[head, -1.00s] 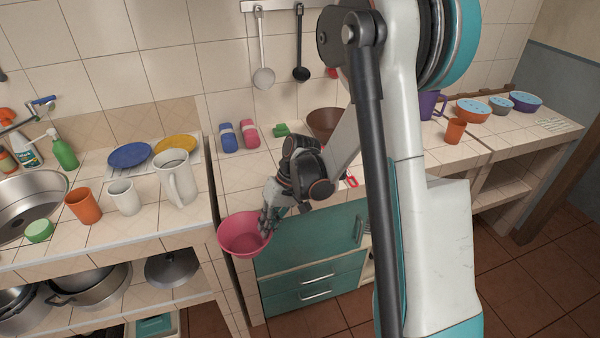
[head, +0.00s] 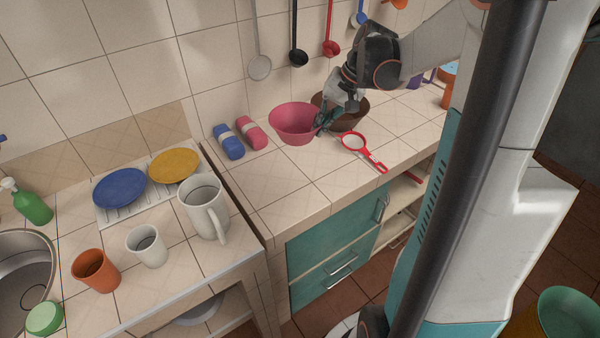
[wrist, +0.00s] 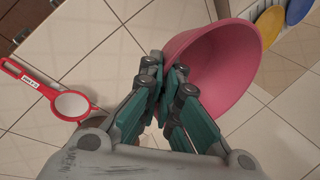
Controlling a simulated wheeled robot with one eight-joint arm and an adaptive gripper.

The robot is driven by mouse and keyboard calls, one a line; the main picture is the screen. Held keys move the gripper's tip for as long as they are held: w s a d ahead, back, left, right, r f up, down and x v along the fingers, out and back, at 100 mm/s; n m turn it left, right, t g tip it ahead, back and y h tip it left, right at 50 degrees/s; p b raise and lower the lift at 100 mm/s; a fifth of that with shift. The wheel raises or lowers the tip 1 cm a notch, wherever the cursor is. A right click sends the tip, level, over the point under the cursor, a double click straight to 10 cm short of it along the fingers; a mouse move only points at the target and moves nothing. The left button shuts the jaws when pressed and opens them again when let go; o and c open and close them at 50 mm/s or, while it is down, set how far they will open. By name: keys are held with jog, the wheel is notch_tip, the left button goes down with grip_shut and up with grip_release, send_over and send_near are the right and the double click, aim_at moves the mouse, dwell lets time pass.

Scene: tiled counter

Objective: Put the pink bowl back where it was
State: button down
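The pink bowl (head: 294,124) is at the back of the middle counter in the head view, upright with its opening up. My gripper (head: 325,118) is at its right side. In the wrist view the fingers (wrist: 166,85) are closed together on the rim of the pink bowl (wrist: 225,75). I cannot tell whether the bowl's base touches the tiles or hangs slightly above them.
A brown bowl (head: 350,121) stands right behind my gripper. A red strainer (head: 362,150) lies in front of it. Blue (head: 229,142) and pink (head: 252,132) rolls lie left of the bowl. Ladles hang above. The counter's front left is clear.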

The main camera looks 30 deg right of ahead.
notch_tip(320, 180, down, 17)
jog(key=b, duration=0.5)
jog(key=shift+f, duration=0.2)
jog(key=shift+f, duration=0.2)
jog(key=c, duration=1.8)
grip_release()
jog(key=shift+r, duration=0.15)
jog(key=p+v, duration=0.3)
jog(key=v, duration=0.9)
jog(key=shift+p, duration=0.3)
